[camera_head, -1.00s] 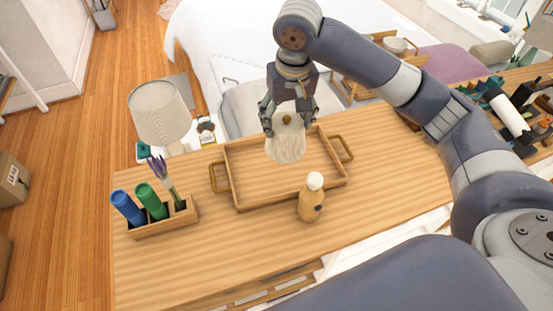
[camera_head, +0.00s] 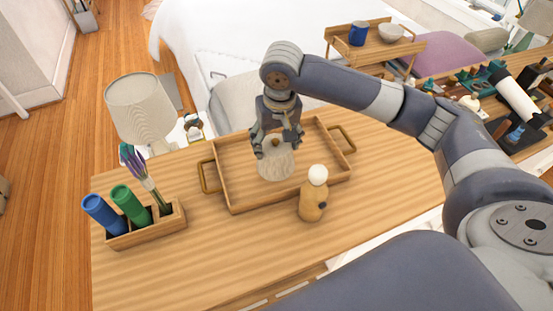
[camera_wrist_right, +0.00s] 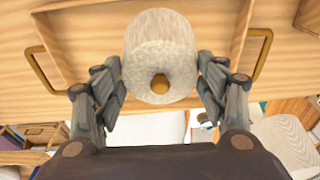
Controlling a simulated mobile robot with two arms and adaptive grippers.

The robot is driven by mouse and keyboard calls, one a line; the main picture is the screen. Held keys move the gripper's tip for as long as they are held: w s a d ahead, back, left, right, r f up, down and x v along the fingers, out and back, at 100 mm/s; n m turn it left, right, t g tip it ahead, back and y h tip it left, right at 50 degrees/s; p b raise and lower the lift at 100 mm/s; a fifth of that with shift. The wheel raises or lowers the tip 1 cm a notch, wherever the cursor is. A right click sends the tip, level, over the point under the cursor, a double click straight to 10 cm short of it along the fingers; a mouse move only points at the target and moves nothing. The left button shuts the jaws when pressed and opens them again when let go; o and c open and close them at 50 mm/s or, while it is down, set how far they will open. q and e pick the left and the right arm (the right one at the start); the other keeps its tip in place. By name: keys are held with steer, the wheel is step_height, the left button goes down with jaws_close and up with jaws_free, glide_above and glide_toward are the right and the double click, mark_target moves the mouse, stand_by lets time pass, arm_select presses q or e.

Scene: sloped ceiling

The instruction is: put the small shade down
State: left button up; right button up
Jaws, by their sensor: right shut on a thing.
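The small shade (camera_head: 276,166) is pale, textured and roughly cylindrical, with a brass-coloured knob on top. My right gripper (camera_head: 276,142) is shut on it near the knob, and the shade hangs upright over the wooden tray (camera_head: 232,204). The shade's lower end appears within the tray's outline; I cannot tell whether it touches the tray floor. In the right wrist view the shade (camera_wrist_right: 160,50) lies between the fingers of the right gripper (camera_wrist_right: 160,85), with the tray (camera_wrist_right: 85,20) behind it. My left gripper is not in view.
A tan bottle with a white cap (camera_head: 313,200) stands just in front of the tray. A wooden holder (camera_head: 150,230) with blue and green rolls stands at the left. A lamp (camera_head: 142,108) is behind it. The tabletop right of the bottle is clear.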

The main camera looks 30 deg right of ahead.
steer(key=shift+f+p, duration=0.45)
steer(key=shift+f, duration=2.75)
steer(key=shift+f, duration=0.15)
steer(key=shift+f, duration=0.15)
steer(key=o, duration=0.9)
steer(key=shift+f, duration=0.1)
step_height(320, 180, up, 13)
steer(key=b, duration=0.2)
glide_above(278, 151)
steer(key=shift+f, duration=0.1)
steer(key=shift+f, duration=0.1)
